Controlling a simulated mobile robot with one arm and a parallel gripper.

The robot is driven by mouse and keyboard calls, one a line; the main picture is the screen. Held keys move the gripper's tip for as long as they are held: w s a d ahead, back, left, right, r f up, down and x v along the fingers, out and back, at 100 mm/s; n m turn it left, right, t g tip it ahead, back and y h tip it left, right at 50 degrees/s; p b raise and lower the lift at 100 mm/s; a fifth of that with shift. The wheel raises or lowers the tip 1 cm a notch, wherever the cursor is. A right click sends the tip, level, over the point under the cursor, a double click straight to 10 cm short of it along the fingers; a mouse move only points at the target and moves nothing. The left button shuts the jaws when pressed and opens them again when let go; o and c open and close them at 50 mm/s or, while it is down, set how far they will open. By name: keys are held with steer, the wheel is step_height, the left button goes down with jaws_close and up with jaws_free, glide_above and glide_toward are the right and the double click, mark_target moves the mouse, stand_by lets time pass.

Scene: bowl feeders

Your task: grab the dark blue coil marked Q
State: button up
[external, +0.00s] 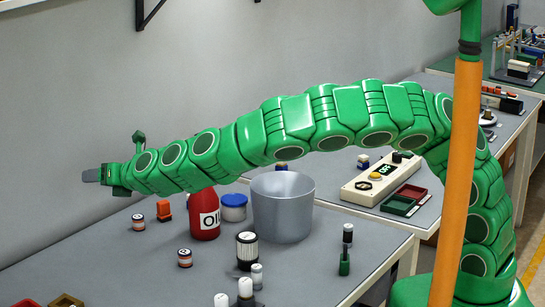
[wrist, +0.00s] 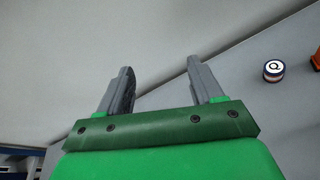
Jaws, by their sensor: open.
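A small coil marked Q (wrist: 274,71) shows in the wrist view at the upper right, beside an orange object. It is a short cylinder with a white top bearing the letter and a dark bluish side. In the external view a small banded coil (external: 138,221) stands upright on the table next to an orange object and seems to be the same one; its letter is too small to read there. My gripper (wrist: 160,66) is open and empty, with its two grey fingers apart. In the external view my gripper (external: 90,175) is at the far left, above and left of the coil.
An orange object (external: 165,210), a red oil bottle (external: 205,218), a blue-and-white tub (external: 234,208) and a large grey bowl (external: 283,205) stand right of the coil. Another banded coil (external: 185,257) stands nearer the camera. The grey wall is close behind my gripper.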

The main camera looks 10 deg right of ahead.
step_height(320, 180, down, 7)
steer(key=s+n, duration=0.2)
steer(key=t+h, duration=0.1)
steer(key=h, duration=0.2)
glide_toward(139, 217)
steer(key=shift+w+a+f, duration=0.8)
steer(key=shift+w+f, duration=0.1)
steer(key=shift+f, duration=0.1)
steer(key=shift+x, duration=0.85)
steer(key=shift+r+x, duration=0.15)
steer(key=shift+x, duration=0.8)
steer(key=shift+r+x, duration=0.15)
steer(key=shift+x, duration=2.05)
steer(key=shift+w+d+r, duration=0.1)
steer(key=c, duration=1.1)
steer(key=shift+r, duration=0.1)
